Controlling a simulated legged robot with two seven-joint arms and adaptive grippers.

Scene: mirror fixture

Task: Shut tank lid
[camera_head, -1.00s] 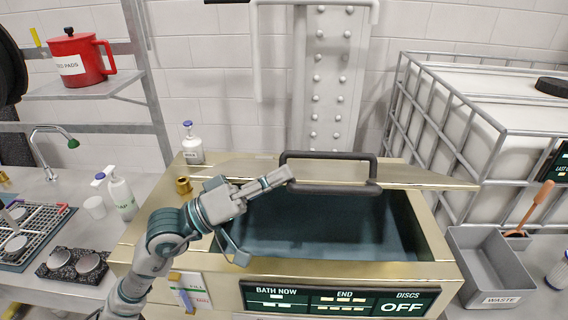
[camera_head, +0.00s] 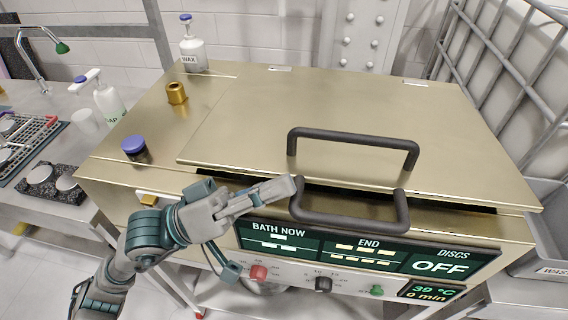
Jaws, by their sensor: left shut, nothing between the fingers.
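The gold tank lid (camera_head: 270,115) lies almost flat over the tank (camera_head: 120,182), with a narrow dark gap showing under its front edge. A black bar handle (camera_head: 352,141) stands on the lid, and a second black handle (camera_head: 350,218) sticks out at the front, above the display panel. My left gripper (camera_head: 290,188) is shut and empty, its fingertips at the left end of the front handle. I cannot tell whether they touch it. My right gripper is not in view.
The display panel (camera_head: 365,250) and several knobs are on the tank front. A metal cage (camera_head: 515,75) and grey bin (camera_head: 548,225) are at the right.

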